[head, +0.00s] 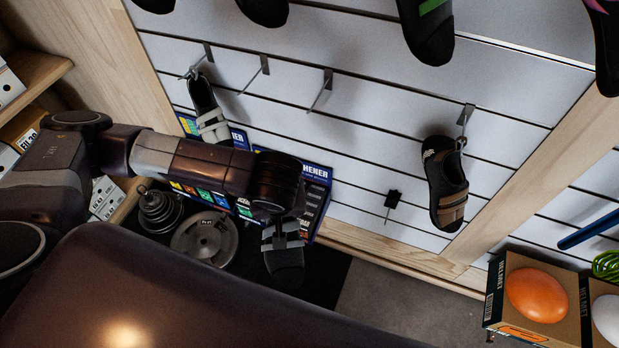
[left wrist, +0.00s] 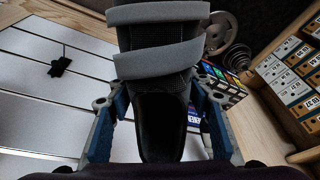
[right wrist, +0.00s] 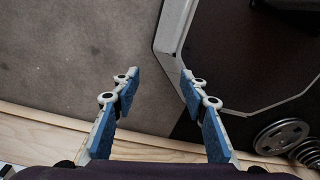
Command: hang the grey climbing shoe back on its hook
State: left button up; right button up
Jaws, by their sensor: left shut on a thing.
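The grey climbing shoe (head: 284,262), dark with grey straps, hangs toe down below my left gripper (head: 280,212) in the head view. In the left wrist view, the shoe (left wrist: 160,70) fills the space between the blue-padded fingers of the left gripper (left wrist: 160,120), which is shut on it. Two bare hooks, one at the middle (head: 322,90) and one left of it (head: 258,74), stick out of the white slatted wall above and behind the arm. My right gripper (right wrist: 158,85) is open and empty over the floor in the right wrist view; the head view does not show it.
A similar strapped shoe (head: 207,112) hangs at the left and a brown-strapped shoe (head: 446,190) at the right. A small black holder (head: 392,200) projects from the wall. A helmet box (head: 520,310) stands at lower right.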

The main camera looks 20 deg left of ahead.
pick_arm(q)
jog(key=w+d+r+n+y+b, duration=0.1)
jog(key=w+n+y+b, duration=0.4)
jog(key=w, duration=1.6)
jog(key=shift+w+r+n+b, duration=0.15)
jog(key=shift+r+n+b, duration=0.25)
jog(key=shift+b, duration=0.85)
pick_arm(e)
notch_tip(320, 180, down, 8)
jog(key=w+d, duration=0.1)
jog(key=shift+r, duration=0.15)
pick_arm(q)
jog(key=shift+d, duration=0.1)
jog(key=o, duration=1.5)
pick_arm(e)
jog(key=shift+a, duration=0.15)
